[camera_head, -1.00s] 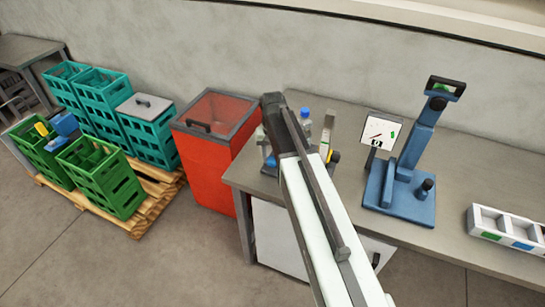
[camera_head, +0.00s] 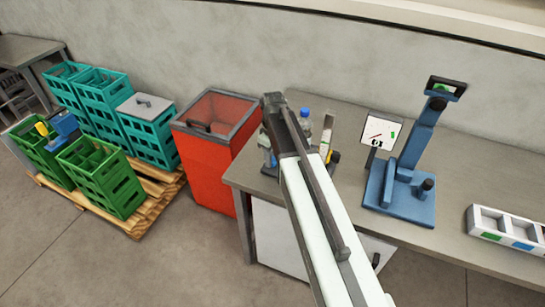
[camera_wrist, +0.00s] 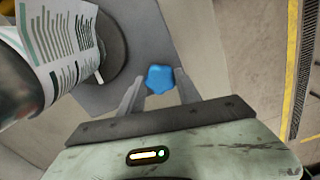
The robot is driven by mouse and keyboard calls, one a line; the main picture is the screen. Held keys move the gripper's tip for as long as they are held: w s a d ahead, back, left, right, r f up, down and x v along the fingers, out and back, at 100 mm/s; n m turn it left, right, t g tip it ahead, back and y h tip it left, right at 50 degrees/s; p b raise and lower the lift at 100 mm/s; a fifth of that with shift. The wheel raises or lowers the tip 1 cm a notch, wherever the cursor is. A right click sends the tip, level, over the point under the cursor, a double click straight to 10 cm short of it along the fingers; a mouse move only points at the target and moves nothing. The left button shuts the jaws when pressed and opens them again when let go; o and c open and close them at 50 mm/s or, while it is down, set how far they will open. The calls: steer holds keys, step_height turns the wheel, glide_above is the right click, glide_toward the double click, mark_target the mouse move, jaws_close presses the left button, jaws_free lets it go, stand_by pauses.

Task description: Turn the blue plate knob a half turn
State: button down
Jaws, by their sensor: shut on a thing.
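The blue plate knob (camera_wrist: 160,78) is a small lobed knob on a grey plate (camera_wrist: 152,30), in the upper middle of the wrist view. My gripper (camera_wrist: 159,88) has one finger on each side of it and is shut on it. A reel of printed labels (camera_wrist: 58,42) is at the left of the wrist view, beside the plate. In the head view my arm covers much of the labeller, and my fingertips and the knob cannot be made out there.
To the right are a blue stand (camera_head: 402,203), a small panel (camera_head: 380,130) and a white divided tray (camera_head: 512,232). A red bin (camera_head: 207,165) stands left of the bench, with crates (camera_head: 103,185) beyond.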

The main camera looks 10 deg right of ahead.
mark_target(273, 159)
steer(key=shift+n, duration=1.1)
steer(key=c, duration=0.8)
jaws_free()
steer(key=shift+c, duration=0.2)
step_height(273, 159, up, 8)
steer(key=p, duration=0.8)
steer(key=shift+f, duration=0.15)
